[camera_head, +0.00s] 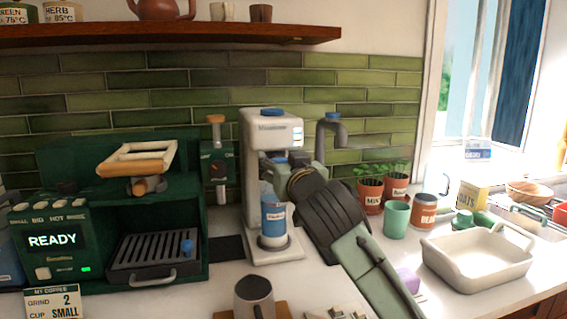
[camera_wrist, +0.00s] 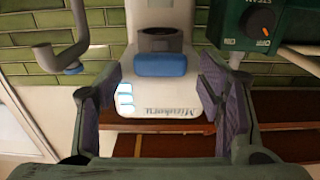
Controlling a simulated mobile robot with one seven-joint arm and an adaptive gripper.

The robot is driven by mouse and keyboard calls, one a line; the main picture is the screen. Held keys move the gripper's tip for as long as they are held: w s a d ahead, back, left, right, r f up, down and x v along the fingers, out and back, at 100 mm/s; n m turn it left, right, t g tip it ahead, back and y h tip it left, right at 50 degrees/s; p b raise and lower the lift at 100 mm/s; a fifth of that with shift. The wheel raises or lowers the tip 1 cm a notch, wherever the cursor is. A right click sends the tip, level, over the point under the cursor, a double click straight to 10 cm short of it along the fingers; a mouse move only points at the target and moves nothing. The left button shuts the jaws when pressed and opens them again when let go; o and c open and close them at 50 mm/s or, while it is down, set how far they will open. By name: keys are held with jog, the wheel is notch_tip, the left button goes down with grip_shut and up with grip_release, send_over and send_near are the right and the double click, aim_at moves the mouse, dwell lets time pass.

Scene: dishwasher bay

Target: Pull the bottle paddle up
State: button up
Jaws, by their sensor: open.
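A white machine (camera_head: 254,140) stands on the counter with a blue bottle (camera_head: 273,222) upright in its front. In the wrist view, which is upside down, the machine's white front (camera_wrist: 165,105) lies between my fingers. A blue tab (camera_wrist: 160,65), which looks like the bottle paddle, sticks out beside a dark round collar (camera_wrist: 160,40). In the head view some blue (camera_head: 280,160) shows under the machine's head, partly behind my gripper (camera_head: 285,168). My gripper (camera_wrist: 160,88) is open, one finger on each side of the tab, apart from it and empty.
A green coffee machine (camera_head: 130,215) stands at the left. A grey bent spout (camera_head: 331,128) rises behind my arm. Potted herbs (camera_head: 383,190), a green cup (camera_head: 397,220) and a white basin (camera_head: 475,262) stand at the right. A wooden shelf (camera_head: 180,33) runs above.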

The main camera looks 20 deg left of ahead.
jog(key=v, duration=1.2)
